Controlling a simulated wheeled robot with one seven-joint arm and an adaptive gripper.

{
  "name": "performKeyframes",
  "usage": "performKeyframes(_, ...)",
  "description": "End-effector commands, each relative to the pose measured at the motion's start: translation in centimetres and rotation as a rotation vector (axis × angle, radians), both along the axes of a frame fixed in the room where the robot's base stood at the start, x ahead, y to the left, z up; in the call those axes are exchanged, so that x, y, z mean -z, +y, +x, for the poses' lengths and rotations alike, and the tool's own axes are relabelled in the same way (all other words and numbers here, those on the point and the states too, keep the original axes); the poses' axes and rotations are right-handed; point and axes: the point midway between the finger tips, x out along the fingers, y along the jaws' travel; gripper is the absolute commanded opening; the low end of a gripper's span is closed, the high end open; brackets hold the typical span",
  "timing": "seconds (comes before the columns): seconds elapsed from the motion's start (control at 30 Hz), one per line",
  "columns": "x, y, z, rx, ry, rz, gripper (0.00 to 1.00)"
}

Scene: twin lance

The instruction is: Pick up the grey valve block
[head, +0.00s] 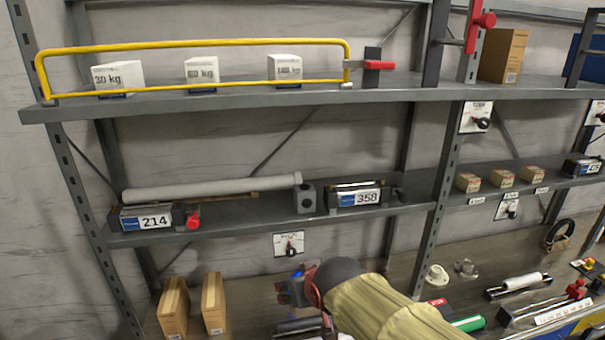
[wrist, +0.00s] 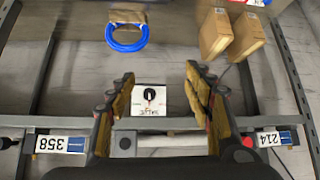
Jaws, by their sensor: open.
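The grey valve block (head: 306,198) is a small cube with a dark round spot on its front. It sits on the middle shelf (head: 245,222), between the long pale tube (head: 210,188) and the unit labelled 358 (head: 358,197). In the wrist view, which is upside down, the block (wrist: 125,143) shows low between my fingers, partly covered by the gripper body. My gripper (wrist: 158,90) is open and empty, its padded fingers wide apart. In the head view my gripper (head: 298,290) is in front of and below the middle shelf, apart from the block.
A unit labelled 214 (head: 147,217) with a red knob stands left on the shelf. A dial plate (head: 290,245) hangs under the shelf edge. Brown boxes (head: 173,306) stand below left. A yellow rail (head: 200,44) guards white boxes above. A blue ring (wrist: 127,35) shows in the wrist view.

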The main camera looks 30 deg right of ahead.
Motion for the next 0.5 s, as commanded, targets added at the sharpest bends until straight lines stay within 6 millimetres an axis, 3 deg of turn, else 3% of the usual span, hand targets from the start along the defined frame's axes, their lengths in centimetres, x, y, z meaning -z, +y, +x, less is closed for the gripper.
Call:
performKeyframes(0.03,-2.5,-0.9,1.4,0.014,-0.020,-0.004,0.52)
performKeyframes(0.1,-4.2,-2.1,3.4,0.032,-0.058,-0.011,0.52)
performKeyframes(0.3,-8.9,-5.7,8.6,0.075,-0.168,-0.029,0.52)
performKeyframes(0.5,-12.6,-9.0,12.6,0.109,-0.270,-0.047,0.52)
